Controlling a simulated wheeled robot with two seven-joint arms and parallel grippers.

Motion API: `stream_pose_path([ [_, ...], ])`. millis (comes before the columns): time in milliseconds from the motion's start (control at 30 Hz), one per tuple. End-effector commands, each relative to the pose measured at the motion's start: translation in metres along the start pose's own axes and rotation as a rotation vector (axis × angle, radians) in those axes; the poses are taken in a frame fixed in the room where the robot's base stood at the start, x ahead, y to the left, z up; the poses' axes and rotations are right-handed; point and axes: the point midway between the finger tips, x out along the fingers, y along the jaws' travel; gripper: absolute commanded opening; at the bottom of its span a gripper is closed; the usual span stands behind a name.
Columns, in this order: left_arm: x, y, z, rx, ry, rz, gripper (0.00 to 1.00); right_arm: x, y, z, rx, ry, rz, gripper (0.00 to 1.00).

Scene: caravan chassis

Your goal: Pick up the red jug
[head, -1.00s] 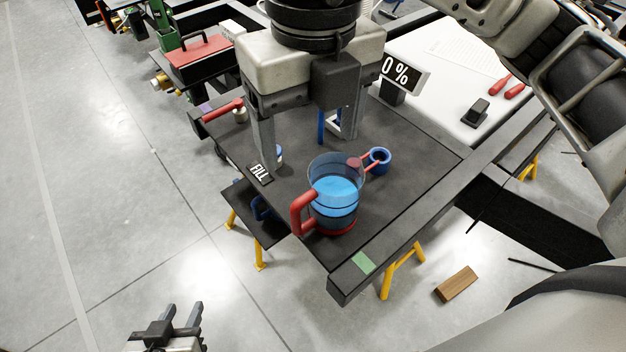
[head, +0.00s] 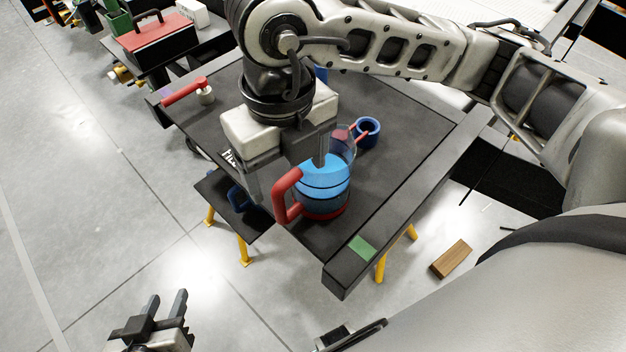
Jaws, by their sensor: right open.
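The red jug (head: 322,203) is a clear vessel with blue liquid inside, a red base and a red handle on its left side. It stands upright near the front corner of the dark table (head: 405,180). My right gripper (head: 288,183) is open and points down at the jug. Its two fingers show either side of the handle's top, one left of it and one in front of the jug's clear wall. I cannot tell whether they touch it. The gripper body hides part of the jug's rim. My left gripper (head: 167,297) is open and empty, low at the left over the floor.
A blue cup (head: 368,132) stands just behind the jug. A small dark side shelf (head: 222,203) holds a blue handled item. A red-handled lever (head: 185,90) and a red toolbox (head: 155,37) are further back. A wooden block (head: 452,258) lies on the floor.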

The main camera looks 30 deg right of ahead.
Motion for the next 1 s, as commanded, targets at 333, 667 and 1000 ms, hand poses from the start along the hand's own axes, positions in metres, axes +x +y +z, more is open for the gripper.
stream_pose_path([
  [333, 0.0, 0.0, -0.002, -0.002, 0.007, 0.001, 0.36, 0.039, 0.0, -0.001, 0.0, 0.005, 0.0, 0.76],
  [667, 0.0, 0.0, -0.003, -0.004, 0.009, 0.001, 0.36, 0.059, 0.0, 0.0, -0.001, 0.0, 0.001, 0.76],
  [1000, 0.0, 0.0, -0.001, -0.005, 0.006, 0.001, 0.36, 0.058, 0.0, 0.0, 0.0, 0.0, 0.001, 0.09],
])
